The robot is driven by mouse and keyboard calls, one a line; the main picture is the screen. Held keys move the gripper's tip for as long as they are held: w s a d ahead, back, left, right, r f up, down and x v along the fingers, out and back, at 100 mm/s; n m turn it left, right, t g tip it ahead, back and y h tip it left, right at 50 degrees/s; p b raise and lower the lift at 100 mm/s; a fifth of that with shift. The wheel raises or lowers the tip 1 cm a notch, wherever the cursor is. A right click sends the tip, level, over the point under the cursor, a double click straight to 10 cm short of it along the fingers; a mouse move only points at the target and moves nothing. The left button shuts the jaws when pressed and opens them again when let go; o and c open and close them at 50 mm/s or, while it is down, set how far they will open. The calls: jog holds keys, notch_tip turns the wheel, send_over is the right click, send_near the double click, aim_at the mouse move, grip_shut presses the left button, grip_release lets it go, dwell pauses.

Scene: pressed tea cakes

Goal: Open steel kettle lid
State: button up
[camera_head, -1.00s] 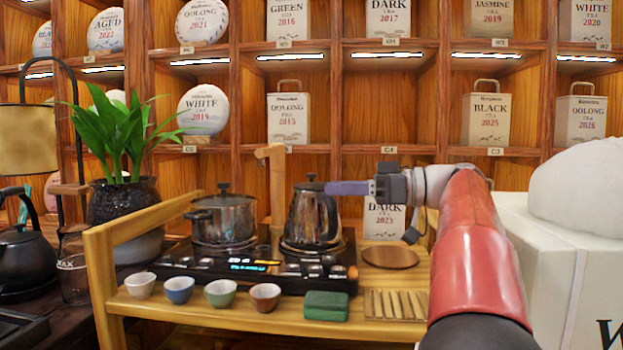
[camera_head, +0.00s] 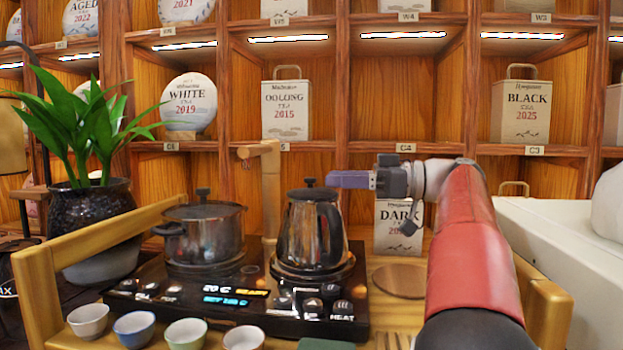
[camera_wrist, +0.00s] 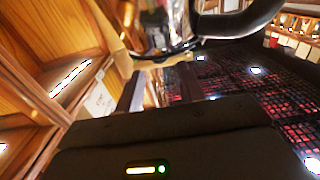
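The steel kettle (camera_head: 300,235) stands upright on the right burner of the black cooker (camera_head: 235,300), its lid (camera_head: 311,196) on and topped by a dark knob (camera_head: 310,182). Its black handle is on the right. My gripper (camera_head: 332,179) is level with the knob and just right of it in the head view; I see no clear contact. In the wrist view, the two fingers of my gripper (camera_wrist: 160,86) are apart with nothing between them. Shiny kettle metal (camera_wrist: 172,28) and the dark handle (camera_wrist: 240,22) show beyond the fingertips, partly cut off.
A steel pot (camera_head: 203,238) stands left of the kettle. A wooden post (camera_head: 270,195) rises behind, between them. A Dark tea tin (camera_head: 393,238) and a round wooden board (camera_head: 399,281) are at right. Several small cups (camera_head: 186,333) line the front. A potted plant (camera_head: 95,205) is at left.

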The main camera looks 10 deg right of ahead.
aim_at(310, 179)
jog(key=x, duration=0.6)
grip_shut()
jog(key=shift+s, duration=0.1)
